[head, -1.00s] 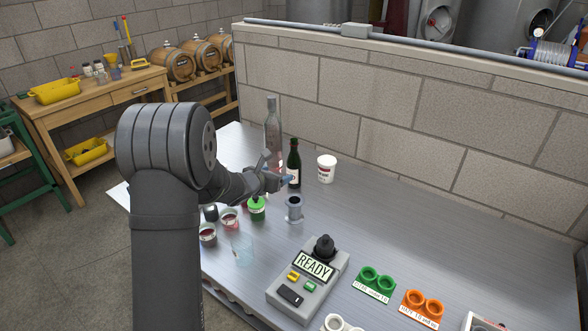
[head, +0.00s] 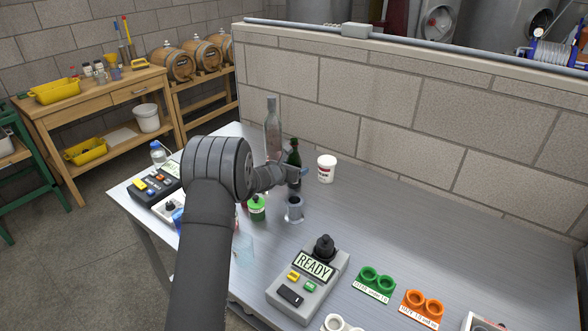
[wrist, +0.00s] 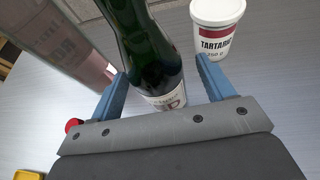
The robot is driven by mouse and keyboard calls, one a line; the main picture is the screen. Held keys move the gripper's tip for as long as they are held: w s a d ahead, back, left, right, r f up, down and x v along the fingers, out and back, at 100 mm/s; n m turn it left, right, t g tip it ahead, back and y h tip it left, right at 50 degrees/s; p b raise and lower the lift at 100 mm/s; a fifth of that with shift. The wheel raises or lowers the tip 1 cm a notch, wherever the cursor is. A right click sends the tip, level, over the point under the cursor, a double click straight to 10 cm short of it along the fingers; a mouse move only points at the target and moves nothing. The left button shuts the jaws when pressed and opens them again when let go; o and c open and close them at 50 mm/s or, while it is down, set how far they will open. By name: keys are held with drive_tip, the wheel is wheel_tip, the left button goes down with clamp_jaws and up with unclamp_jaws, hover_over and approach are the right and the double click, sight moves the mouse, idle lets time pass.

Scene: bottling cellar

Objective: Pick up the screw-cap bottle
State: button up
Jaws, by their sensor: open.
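The dark green bottle (head: 294,154) with a pale label stands upright near the back wall; it fits the screw-cap bottle, but its cap is too small to make out. In the wrist view, the green bottle (wrist: 155,60) stands between the two blue fingers of my gripper (wrist: 160,65), its top cut off by the frame. My gripper is open, with visible space beside the right finger; I cannot tell whether the left finger touches the glass. In the head view, my gripper (head: 298,172) is at the bottle's body.
A white TARTARIC tub (head: 327,168) stands close on the right. A green-capped container (head: 257,210) and a grey cylinder (head: 295,211) are in front. A READY device (head: 318,275) stands nearer.

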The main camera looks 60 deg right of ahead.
sight(296, 156)
drive_tip(key=shift+x, duration=1.6)
drive_tip(key=shift+w, duration=0.1)
drive_tip(key=c, duration=1.3)
drive_tip(key=shift+r, duration=0.15)
drive_tip(key=shift+r, duration=1)
wheel_tip(296, 156, up, 2)
drive_tip(key=shift+s+a+r, duration=0.15)
drive_tip(key=shift+s+r, duration=0.95)
drive_tip(key=shift+s, duration=0.8)
drive_tip(key=shift+s+a+r, duration=0.2)
drive_tip(key=shift+s+r, duration=0.9)
drive_tip(key=shift+s, duration=0.8)
drive_tip(key=shift+s+a+r, duration=0.15)
drive_tip(key=shift+s+r, duration=0.95)
drive_tip(key=shift+s, duration=0.85)
